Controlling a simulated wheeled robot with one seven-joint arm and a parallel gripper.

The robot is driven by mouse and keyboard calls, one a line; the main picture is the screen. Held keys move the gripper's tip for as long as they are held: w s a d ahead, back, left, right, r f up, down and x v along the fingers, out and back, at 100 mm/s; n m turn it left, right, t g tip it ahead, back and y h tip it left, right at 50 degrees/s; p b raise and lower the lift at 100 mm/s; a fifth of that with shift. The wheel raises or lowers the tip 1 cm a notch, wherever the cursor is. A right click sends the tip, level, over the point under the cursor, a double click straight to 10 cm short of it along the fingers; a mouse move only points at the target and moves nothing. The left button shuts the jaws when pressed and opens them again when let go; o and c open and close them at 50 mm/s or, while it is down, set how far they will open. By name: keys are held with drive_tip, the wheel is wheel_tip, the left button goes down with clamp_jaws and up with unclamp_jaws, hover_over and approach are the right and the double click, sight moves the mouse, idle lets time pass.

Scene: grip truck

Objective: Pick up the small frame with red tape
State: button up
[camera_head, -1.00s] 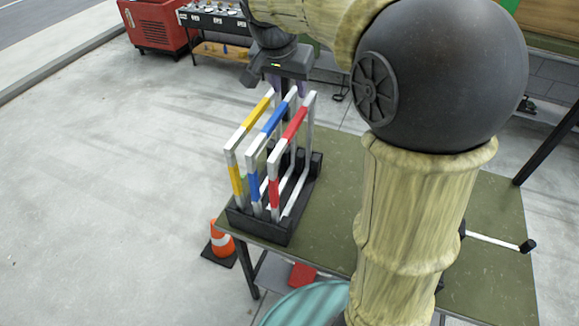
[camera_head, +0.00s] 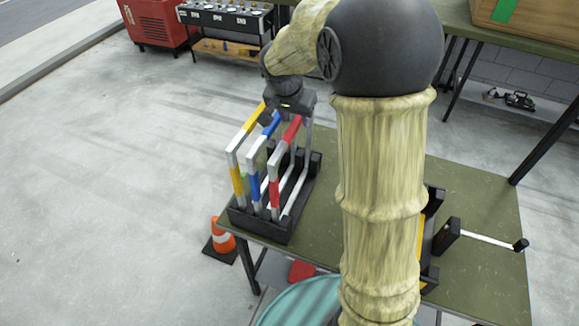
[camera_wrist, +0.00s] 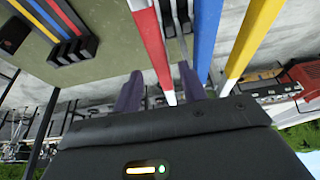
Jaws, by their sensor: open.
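The small frame with red tape (camera_head: 275,192) stands upright in a black rack (camera_head: 262,230), the rightmost of three white frames. The blue-taped frame (camera_head: 255,186) is in the middle and the yellow-taped frame (camera_head: 237,181) is at the left. My gripper (camera_head: 288,112) is at the far upper end of the frames, partly hidden by my wrist. In the wrist view my gripper (camera_wrist: 160,72) is open, with the red-taped bar (camera_wrist: 147,35) appearing between its two fingers. The blue bar (camera_wrist: 207,35) lies just outside the right finger. Contact cannot be told.
The rack stands on a green table (camera_head: 325,205), near its left edge. An orange cone (camera_head: 222,237) stands on the floor beside it. Another black holder with coloured bars (camera_wrist: 72,50) shows in the wrist view. A red box (camera_head: 157,22) and a workbench (camera_head: 225,20) stand behind.

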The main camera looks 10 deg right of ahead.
sight(294, 124)
drive_tip(key=shift+f, duration=0.15)
drive_tip(key=x, duration=0.1)
drive_tip(key=p+x, duration=0.1)
drive_tip(key=x, duration=0.1)
drive_tip(key=p+x, duration=0.1)
drive_tip(key=shift+a+f, duration=0.15)
drive_tip(key=shift+f, duration=0.4)
drive_tip(key=shift+f+b, duration=0.25)
drive_tip(key=shift+b, duration=0.1)
idle(0.5)
drive_tip(key=shift+c, duration=0.2)
clamp_jaws()
idle(1.4)
